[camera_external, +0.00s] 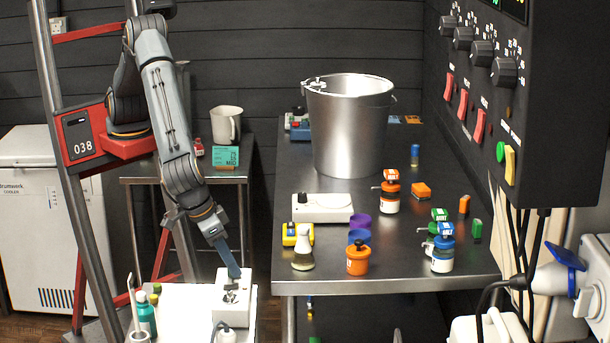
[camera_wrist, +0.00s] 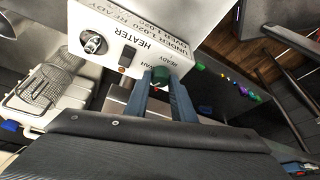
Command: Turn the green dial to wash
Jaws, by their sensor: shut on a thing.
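A white control box (camera_wrist: 118,40) fills the upper middle of the wrist view, with "HEATER" printed on it. The green dial (camera_wrist: 161,75) sits at its lower edge, with "READY" printed to its right and a partly hidden word to its left. My gripper (camera_wrist: 161,82) is shut on the dial, one blue-grey finger on each side. Which label the dial points to is not clear. In the external view the white box (camera_external: 226,309) stands on a white surface, and my gripper (camera_external: 236,274) reaches down to its top. The dial is hidden there.
The box also carries a metal knob (camera_wrist: 92,43) and a dark switch (camera_wrist: 127,56). A green bottle (camera_external: 147,318) stands left of the box. A steel table (camera_external: 450,262) with a bucket (camera_external: 347,130) and several small containers is to the right.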

